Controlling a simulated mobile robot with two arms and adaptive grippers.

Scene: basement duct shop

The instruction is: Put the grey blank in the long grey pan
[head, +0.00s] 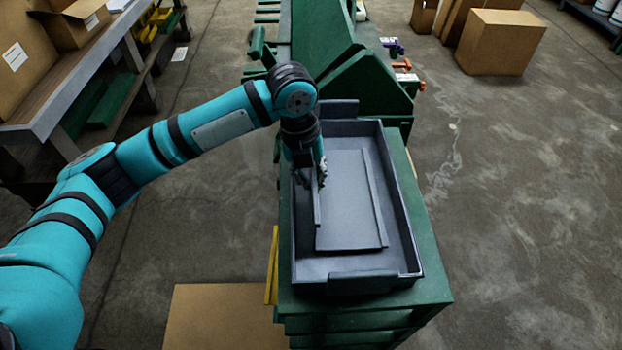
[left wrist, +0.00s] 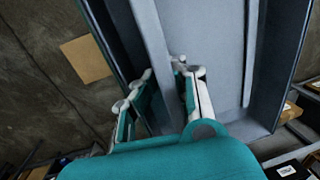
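The grey blank (head: 348,205) is a flat sheet with raised long edges. It lies inside the long grey pan (head: 412,240), lengthwise, with pan floor showing along its right side. The blank also shows in the left wrist view (left wrist: 208,30), beside the dark pan wall (left wrist: 285,60). My left gripper (head: 312,184) reaches down into the pan at the blank's left raised edge. In the left wrist view its fingers (left wrist: 163,72) stand apart, one on each side of that edge; contact is unclear. My right gripper is not in view.
The pan stands on a green bench (head: 430,290) with green machinery (head: 350,95) behind it. A shelf (head: 85,70) with boxes is at the left. Cardboard boxes (head: 500,45) stand at the back right. A brown sheet (head: 215,315) lies front left. The right floor is clear.

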